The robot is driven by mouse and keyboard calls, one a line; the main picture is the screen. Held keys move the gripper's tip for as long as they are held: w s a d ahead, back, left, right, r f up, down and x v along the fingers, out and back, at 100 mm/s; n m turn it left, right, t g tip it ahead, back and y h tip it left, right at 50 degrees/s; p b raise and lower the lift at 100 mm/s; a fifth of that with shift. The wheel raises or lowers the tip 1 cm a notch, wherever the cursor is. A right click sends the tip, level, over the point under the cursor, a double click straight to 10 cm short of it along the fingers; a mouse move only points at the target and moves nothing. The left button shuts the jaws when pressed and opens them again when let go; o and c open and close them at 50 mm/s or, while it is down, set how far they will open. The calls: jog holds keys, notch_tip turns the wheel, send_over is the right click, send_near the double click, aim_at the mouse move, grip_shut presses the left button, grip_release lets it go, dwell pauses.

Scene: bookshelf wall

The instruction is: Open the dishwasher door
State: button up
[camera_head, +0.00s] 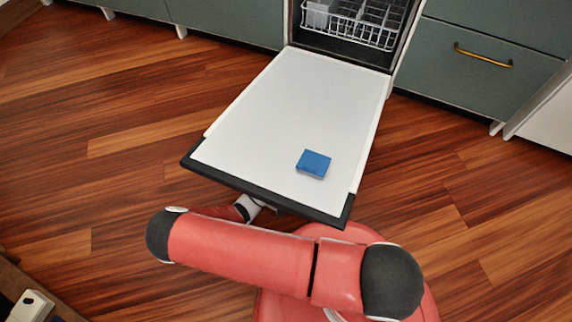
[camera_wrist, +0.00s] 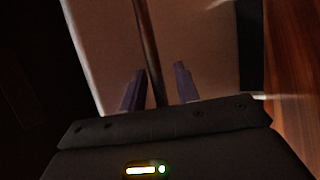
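The dishwasher door (camera_head: 300,100) is folded down and lies about flat, its white inner face up and its dark outer edge towards me. My arm reaches under that edge; my gripper is mostly hidden below the door in the head view. In the wrist view my gripper (camera_wrist: 159,70) has its two fingers apart. A long bar, apparently the door handle (camera_wrist: 147,40), runs between the fingers, with gaps seen on both sides. Whether a finger touches it I cannot tell. The door's outer face (camera_wrist: 195,30) fills the background.
A blue block (camera_head: 313,163) lies on the door's inner face near the front right. The open dishwasher shows a white rack (camera_head: 360,25) inside. Green cabinets stand on both sides, with a brass-handled drawer (camera_head: 483,56) at right. Wood floor is clear left and right.

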jog(key=v, duration=0.8)
dwell(0.6)
